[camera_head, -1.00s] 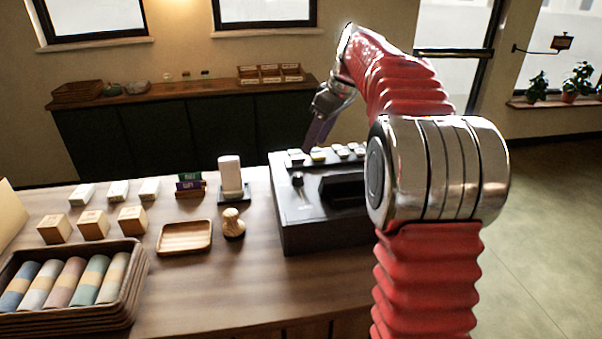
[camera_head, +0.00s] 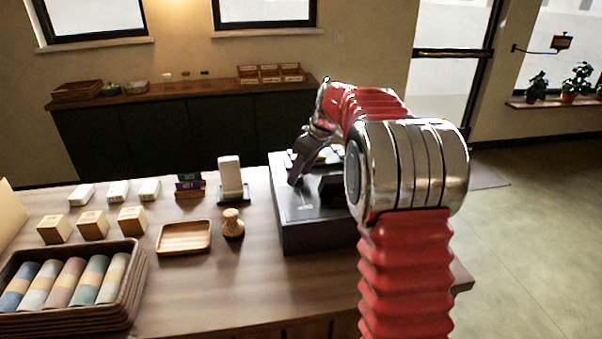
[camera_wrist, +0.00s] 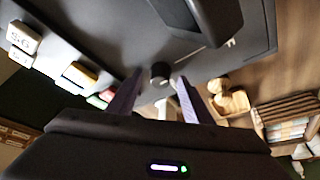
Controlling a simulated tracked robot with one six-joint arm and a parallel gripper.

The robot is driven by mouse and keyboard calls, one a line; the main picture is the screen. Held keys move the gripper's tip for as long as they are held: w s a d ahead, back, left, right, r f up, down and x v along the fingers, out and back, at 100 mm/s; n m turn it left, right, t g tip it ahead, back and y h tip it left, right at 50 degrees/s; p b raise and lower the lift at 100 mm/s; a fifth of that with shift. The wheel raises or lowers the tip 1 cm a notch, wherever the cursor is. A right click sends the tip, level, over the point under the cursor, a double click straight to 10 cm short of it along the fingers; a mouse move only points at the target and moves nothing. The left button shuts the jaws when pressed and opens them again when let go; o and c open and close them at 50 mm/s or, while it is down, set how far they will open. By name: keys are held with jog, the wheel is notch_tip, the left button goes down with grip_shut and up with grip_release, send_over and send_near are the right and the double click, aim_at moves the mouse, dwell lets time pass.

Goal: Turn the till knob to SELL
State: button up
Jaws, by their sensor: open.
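The dark till (camera_head: 310,228) stands on the counter in the head view, and its top fills much of the wrist view (camera_wrist: 110,30). The small round black till knob (camera_wrist: 159,72) shows in the wrist view. My gripper (camera_wrist: 160,76) is open, with one finger on each side of the knob; I cannot tell whether they touch it. In the head view my gripper (camera_head: 294,178) points down over the till's front left part and hides the knob. Small pale print (camera_head: 305,207) on the till is too small to read, so the knob's setting is unclear.
A raised black part (camera_wrist: 200,15) of the till is close to my gripper. A white card stand (camera_head: 230,178), a wooden stamp (camera_head: 232,224) and a wooden tray (camera_head: 184,237) are left of the till. Rolled cloths lie in a basket (camera_head: 140,285) at far left.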

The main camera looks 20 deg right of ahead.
jog(key=shift+w+f, duration=0.1)
jog(key=shift+f, duration=0.2)
jog(key=shift+c, duration=0.4)
jog(key=c, duration=0.9)
jog(key=shift+d, duration=0.1)
jog(key=shift+c, duration=0.4)
